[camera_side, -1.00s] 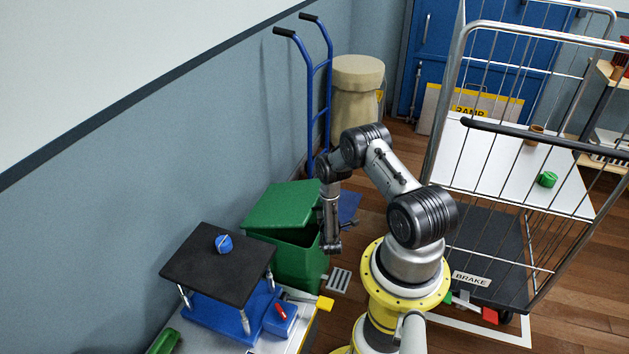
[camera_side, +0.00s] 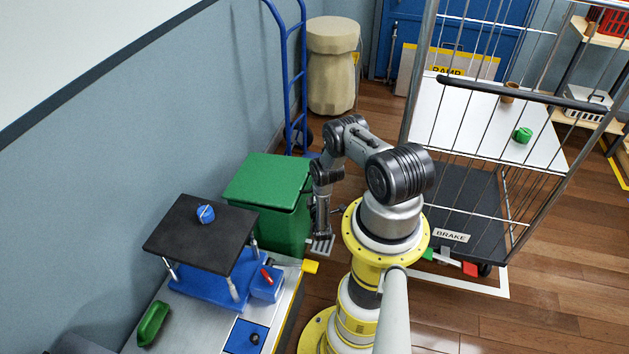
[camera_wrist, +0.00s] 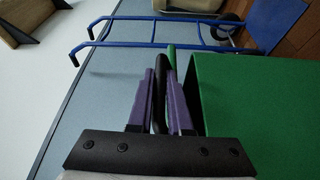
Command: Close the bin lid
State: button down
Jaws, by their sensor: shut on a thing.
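The green bin (camera_side: 284,232) stands against the wall, left of my arm. Its green lid (camera_side: 268,182) lies flat across the top in the side view, with no dark opening showing. My gripper (camera_side: 320,236) points down beside the bin's right side, and its tips are small and hard to make out there. In the wrist view, the purple fingers of my gripper (camera_wrist: 163,100) are shut on a dark bar (camera_wrist: 158,108). A green strip shows just past the bar, and a broad green face of the bin or lid fills the right; I cannot tell which.
A black-topped blue stand (camera_side: 203,234) with a blue knob is close at the bin's left. A blue hand truck (camera_side: 290,80) and a beige drum (camera_side: 332,65) stand behind. The wire cage trolley (camera_side: 470,200) is right of my arm.

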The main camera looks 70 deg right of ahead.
jog(key=shift+w+d+r, duration=0.1)
jog(key=shift+d+r, duration=0.05)
jog(key=shift+d, duration=0.05)
jog(key=c, duration=0.8)
grip_release()
jog(key=shift+c, duration=0.2)
jog(key=shift+a, duration=0.1)
jog(key=v, duration=1.3)
jog(key=shift+a, duration=0.35)
